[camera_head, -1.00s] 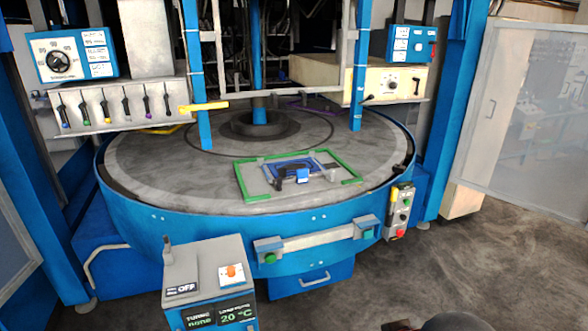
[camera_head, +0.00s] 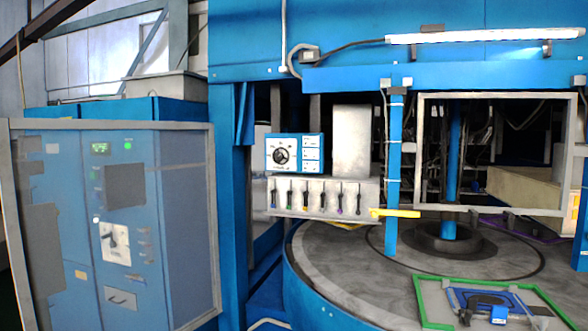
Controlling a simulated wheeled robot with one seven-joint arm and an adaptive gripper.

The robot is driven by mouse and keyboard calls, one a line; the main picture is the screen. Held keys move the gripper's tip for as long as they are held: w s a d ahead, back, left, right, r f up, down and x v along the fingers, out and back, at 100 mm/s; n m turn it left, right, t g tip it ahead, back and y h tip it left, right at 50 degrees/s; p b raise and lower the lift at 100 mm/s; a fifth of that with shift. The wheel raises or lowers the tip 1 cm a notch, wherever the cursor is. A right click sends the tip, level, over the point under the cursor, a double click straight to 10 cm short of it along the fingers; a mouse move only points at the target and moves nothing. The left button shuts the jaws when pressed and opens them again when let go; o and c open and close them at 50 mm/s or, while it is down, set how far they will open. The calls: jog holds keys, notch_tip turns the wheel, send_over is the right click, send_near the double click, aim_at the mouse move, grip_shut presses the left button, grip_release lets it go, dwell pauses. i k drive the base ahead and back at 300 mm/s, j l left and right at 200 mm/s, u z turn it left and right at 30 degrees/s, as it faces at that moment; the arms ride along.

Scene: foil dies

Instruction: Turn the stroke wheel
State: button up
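No part is legibly marked as the stroke wheel. The most wheel-like part is a round black knob (camera_head: 281,156) on a numbered scale. It sits on a small blue panel (camera_head: 295,168) with white label plates, left of centre. The labels are too small to read. Below the panel is a grey box (camera_head: 328,207) with several upright levers with coloured tips. My gripper is not in view, so its distance from these parts does not show.
A round grey table (camera_head: 330,262) fills the lower right, bearing a green frame (camera_head: 422,303). A yellow bar (camera_head: 395,213) sticks out by the levers. A blue cabinet (camera_head: 75,205) behind a grey-framed panel stands at left. A blue post (camera_head: 229,200) stands between.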

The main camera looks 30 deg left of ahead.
aim_at(278, 156)
jog(key=i+j, duration=0.2)
jog(key=j, duration=0.2)
jog(key=i+j, duration=0.15)
jog(key=j, duration=0.3)
jog(key=i+j, duration=0.2)
jog(key=j, duration=0.2)
jog(key=i+j+u, duration=0.1)
jog(key=j, duration=0.35)
jog(key=i+j, duration=0.5)
jog(key=j, duration=0.3)
